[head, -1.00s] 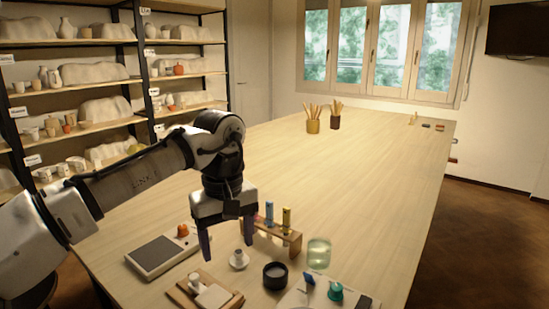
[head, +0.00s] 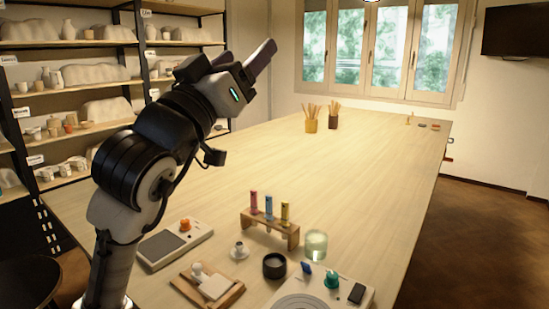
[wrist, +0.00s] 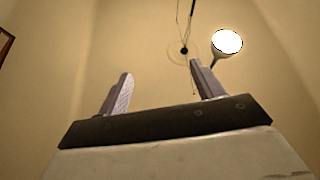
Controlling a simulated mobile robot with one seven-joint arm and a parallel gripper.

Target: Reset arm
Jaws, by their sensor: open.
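My arm is folded upright at the left of the head view. My gripper (head: 262,56) is raised well above the table, its fingers pointing up and to the right. It is open and empty. In the wrist view the two fingers of my gripper (wrist: 158,92) stand apart with nothing between them, against the ceiling. The long wooden table (head: 375,165) lies below and to the right of the arm.
A wooden rack (head: 271,228) holds a pink, a blue and a yellow tube. Near it stand a glass of liquid (head: 316,245), a dark bowl (head: 275,265), a scale (head: 165,248) and a wooden tray (head: 232,297). Shelves (head: 75,85) stand behind the arm. The table's middle is clear.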

